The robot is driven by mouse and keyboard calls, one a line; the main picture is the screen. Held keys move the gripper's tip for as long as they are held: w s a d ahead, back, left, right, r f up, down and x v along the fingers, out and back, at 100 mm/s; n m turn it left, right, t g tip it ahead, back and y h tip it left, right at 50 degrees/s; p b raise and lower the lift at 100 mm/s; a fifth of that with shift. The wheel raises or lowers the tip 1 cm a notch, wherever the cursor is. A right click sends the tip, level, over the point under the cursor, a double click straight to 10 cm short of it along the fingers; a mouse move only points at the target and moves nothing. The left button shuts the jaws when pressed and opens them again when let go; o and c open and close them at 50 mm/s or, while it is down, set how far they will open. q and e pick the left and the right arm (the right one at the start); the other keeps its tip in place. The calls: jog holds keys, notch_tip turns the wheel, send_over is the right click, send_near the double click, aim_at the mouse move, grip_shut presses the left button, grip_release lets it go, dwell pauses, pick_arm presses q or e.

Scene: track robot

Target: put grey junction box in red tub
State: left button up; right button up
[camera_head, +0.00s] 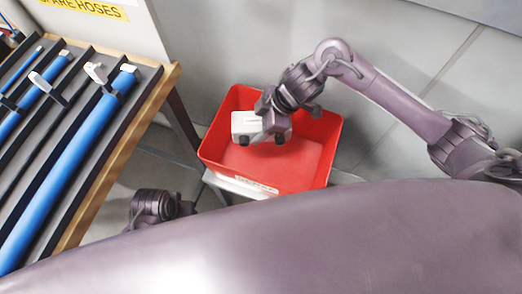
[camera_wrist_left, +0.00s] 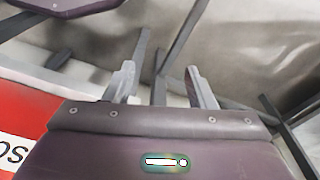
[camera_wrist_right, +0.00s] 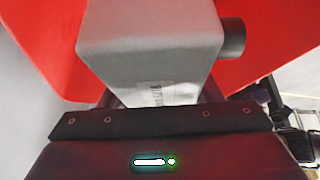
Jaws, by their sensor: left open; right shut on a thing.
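The grey junction box (camera_head: 248,124) is held by my right gripper (camera_head: 270,108) over the red tub (camera_head: 322,155) in the head view. In the right wrist view the box (camera_wrist_right: 150,45) fills the middle, with a dark round fitting on its side and a small label near the jaws. My right gripper (camera_wrist_right: 160,103) is shut on it, and red tub walls (camera_wrist_right: 275,35) show behind. The box appears above the tub floor; the exact height is unclear. My left gripper (camera_wrist_left: 162,85) is open and empty in the left wrist view, away from the tub.
The tub rests on a light stand against a grey wall. In the left wrist view a red and white sign (camera_wrist_left: 25,125) is close by.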

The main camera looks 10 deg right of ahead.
notch_tip(320, 180, down, 10)
jog(key=b, duration=0.2)
jog(key=shift+r+b, duration=0.25)
jog(key=shift+b, duration=0.1)
jog(key=shift+w+f+b, duration=0.1)
jog(key=shift+f+b, duration=0.7)
jog(key=shift+f, duration=1.6)
pick_arm(q)
jog(key=d, duration=0.1)
jog(key=d+r+t+h, duration=0.1)
jog(key=w+d+r+m+t, duration=0.1)
jog(key=d, duration=0.1)
jog(key=shift+w+d+r+h, duration=0.1)
jog(key=shift+r+h, duration=0.1)
jog(key=shift+h, duration=0.1)
pick_arm(e)
jog(key=shift+r, duration=0.1)
jog(key=o, duration=0.8)
jog(key=shift+f, duration=0.2)
jog(key=shift+c, duration=0.2)
jog(key=o, duration=0.4)
